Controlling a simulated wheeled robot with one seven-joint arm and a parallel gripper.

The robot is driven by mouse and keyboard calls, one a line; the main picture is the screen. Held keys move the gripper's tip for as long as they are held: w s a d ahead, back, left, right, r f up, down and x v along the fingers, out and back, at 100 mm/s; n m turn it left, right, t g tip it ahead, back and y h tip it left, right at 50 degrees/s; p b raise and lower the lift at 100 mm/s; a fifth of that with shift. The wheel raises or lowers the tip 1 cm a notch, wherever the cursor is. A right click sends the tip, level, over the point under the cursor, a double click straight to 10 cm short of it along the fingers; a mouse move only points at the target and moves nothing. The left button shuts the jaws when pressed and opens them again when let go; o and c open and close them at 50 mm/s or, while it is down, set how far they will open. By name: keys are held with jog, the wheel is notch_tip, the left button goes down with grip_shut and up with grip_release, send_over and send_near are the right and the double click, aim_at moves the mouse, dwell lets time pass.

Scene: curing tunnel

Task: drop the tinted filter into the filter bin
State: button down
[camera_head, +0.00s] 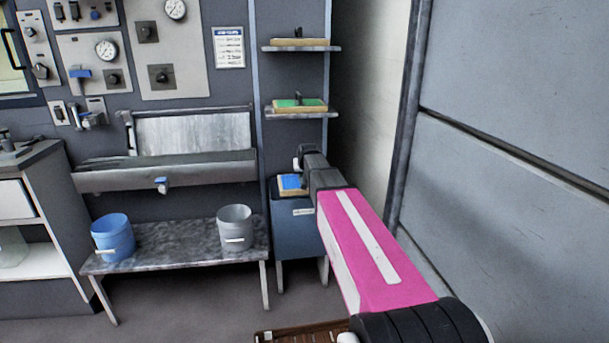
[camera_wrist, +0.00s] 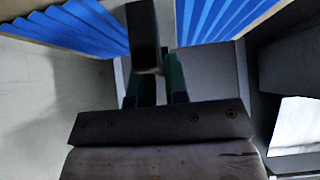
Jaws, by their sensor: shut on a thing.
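A blue pleated filter (camera_head: 291,182) in a pale wooden frame is at the top of a low blue-grey cabinet (camera_head: 296,225) in the alcove. I cannot tell whether it touches the cabinet. In the wrist view the blue filter (camera_wrist: 213,25) spreads on both sides of a dark upright handle (camera_wrist: 143,35). My gripper (camera_head: 303,165) is above the filter, shut on this handle; its fingers (camera_wrist: 153,85) show in the wrist view. A blue bucket (camera_head: 113,238) and a grey bucket (camera_head: 235,229), both with pale labels, stand on a bench. I cannot read which container is the filter bin.
A green filter (camera_head: 298,105) and a tan one (camera_head: 299,42) lie on shelves above the cabinet. The bench (camera_head: 180,253) stands left of the cabinet, below a wall trough (camera_head: 165,173). A grey panelled wall (camera_head: 510,150) closes the right side.

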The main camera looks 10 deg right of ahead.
jog(key=w+f, duration=0.2)
jog(key=w, duration=0.9)
jog(key=shift+f, duration=0.4)
jog(key=shift+w, duration=0.1)
jog(key=c, duration=1.1)
grip_release()
jog(key=shift+o, duration=0.2)
jog(key=v, duration=1)
jog(key=shift+s+r, duration=0.25)
jog(key=shift+s, duration=0.1)
